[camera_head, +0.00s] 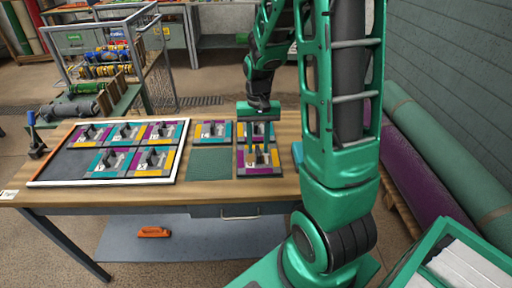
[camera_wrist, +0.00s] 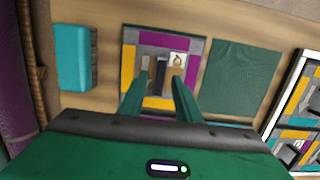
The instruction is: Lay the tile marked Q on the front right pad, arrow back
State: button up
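My gripper (camera_wrist: 160,82) is open, with one finger on each side of the handle and gaps visible between. It also shows in the head view, pointing down over the tile (camera_head: 253,150). I cannot tell how low the fingertips reach.
The front left pad (camera_head: 210,164) is bare green; in the wrist view it is at right (camera_wrist: 237,78). Tiles lie on the back left (camera_head: 212,131) and back right (camera_head: 257,129) pads. A framed tray (camera_head: 62,163) holds several tiles. A teal block (camera_wrist: 75,57) lies beside the tile.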

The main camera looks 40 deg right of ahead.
aim_at(258, 147)
notch_tip(258, 147, up, 10)
jog(key=w, duration=0.1)
jog(key=s+r+t, duration=0.1)
jog(key=s+r, duration=0.1)
jog(key=s, duration=2)
jog(key=shift+a+h, duration=0.3)
jog(key=shift+a, duration=0.05)
jog(key=shift+w+f, duration=0.2)
jog(key=shift+w, duration=0.45)
